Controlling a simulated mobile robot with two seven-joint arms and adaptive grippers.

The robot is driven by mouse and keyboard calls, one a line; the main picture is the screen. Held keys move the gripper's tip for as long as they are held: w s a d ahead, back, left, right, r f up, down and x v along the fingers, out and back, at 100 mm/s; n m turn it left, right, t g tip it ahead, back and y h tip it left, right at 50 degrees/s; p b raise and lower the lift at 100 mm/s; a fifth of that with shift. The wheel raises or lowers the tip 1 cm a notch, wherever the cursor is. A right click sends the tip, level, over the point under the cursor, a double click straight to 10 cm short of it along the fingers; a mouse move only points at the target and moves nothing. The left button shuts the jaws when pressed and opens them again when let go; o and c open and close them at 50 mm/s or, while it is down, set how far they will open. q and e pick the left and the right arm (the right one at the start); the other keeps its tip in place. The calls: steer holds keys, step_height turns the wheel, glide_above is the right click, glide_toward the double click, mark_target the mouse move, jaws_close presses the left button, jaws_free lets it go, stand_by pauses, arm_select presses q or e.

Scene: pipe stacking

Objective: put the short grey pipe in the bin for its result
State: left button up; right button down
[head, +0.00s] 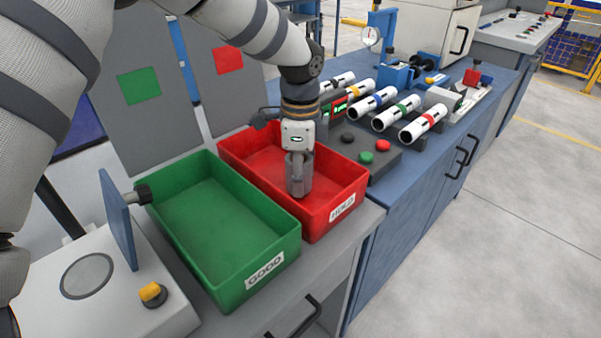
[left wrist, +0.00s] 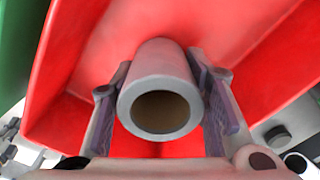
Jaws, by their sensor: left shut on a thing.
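The short grey pipe (left wrist: 160,75) is between the fingers of my left gripper (left wrist: 161,95), its open end toward the wrist camera. In the head view my left gripper (head: 299,178) points down over the red bin (head: 341,211), shut on the pipe. The gripper and pipe are inside the bin's outline; I cannot tell whether the pipe touches the floor. The red bin also fills most of the left wrist view (left wrist: 75,60). My right gripper is not in view.
A row of several white pipes with coloured bands (head: 397,112) lies on the bench to the right. A panel with black, green and red buttons (head: 384,161) stands beside the red bin. A machine with a blue plate (head: 118,220) is at the left.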

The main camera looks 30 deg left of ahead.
arm_select(q)
steer(key=shift+f, duration=0.55)
stand_by(0.4)
steer(key=o, duration=1.4)
step_height(320, 180, up, 12)
steer(key=shift+f, duration=0.1)
